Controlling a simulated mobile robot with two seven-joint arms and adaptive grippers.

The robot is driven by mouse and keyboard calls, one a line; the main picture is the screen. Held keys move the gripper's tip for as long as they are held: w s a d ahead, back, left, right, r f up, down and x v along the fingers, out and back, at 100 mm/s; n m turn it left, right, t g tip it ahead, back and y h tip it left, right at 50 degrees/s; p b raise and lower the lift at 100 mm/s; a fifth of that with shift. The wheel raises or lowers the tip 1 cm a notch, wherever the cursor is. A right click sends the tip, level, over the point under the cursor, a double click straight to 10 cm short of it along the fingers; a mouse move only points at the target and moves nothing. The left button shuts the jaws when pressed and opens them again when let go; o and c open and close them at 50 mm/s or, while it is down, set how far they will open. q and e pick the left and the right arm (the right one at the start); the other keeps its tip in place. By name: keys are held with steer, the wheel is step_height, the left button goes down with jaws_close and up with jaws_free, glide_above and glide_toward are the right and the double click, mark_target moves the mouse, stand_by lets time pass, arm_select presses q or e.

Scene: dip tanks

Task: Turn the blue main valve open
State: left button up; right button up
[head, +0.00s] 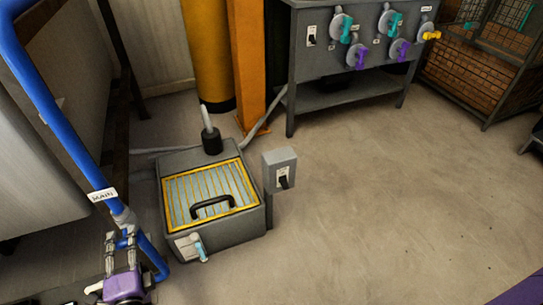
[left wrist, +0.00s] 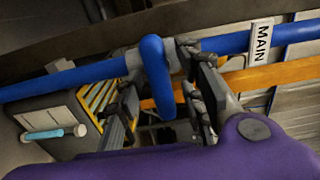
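The blue main pipe (head: 60,115) comes down the left of the head view and carries a white MAIN label (head: 103,195). It also crosses the left wrist view (left wrist: 75,80). A grey valve body (head: 124,217) sits on the pipe below the label. The blue valve handle (left wrist: 157,75) shows in the left wrist view as a bent bar sticking out from the pipe. My left gripper (head: 121,242) is at the valve. In the left wrist view its fingers (left wrist: 160,85) are apart, one on each side of the handle, with visible gaps. My right gripper is out of view.
A grey box with a yellow-framed grate (head: 213,233) and black handle stands right of the valve. Beside it is a grey switch box (head: 280,170). A grey bench (head: 300,75) with several teal and purple valves stands behind. The floor to the right is clear.

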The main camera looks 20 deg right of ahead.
arm_select(q)
steer(key=shift+w, duration=0.15)
jaws_close()
stand_by(0.4)
steer(key=n+p, duration=0.1)
steer(key=n, duration=0.2)
steer(key=shift+n, duration=0.4)
steer(key=n+p, duration=0.1)
steer(key=n, duration=0.4)
steer(key=n+p, duration=0.1)
steer(key=n, duration=0.4)
steer(key=shift+n+p, duration=0.4)
steer(key=shift+n, duration=1.7)
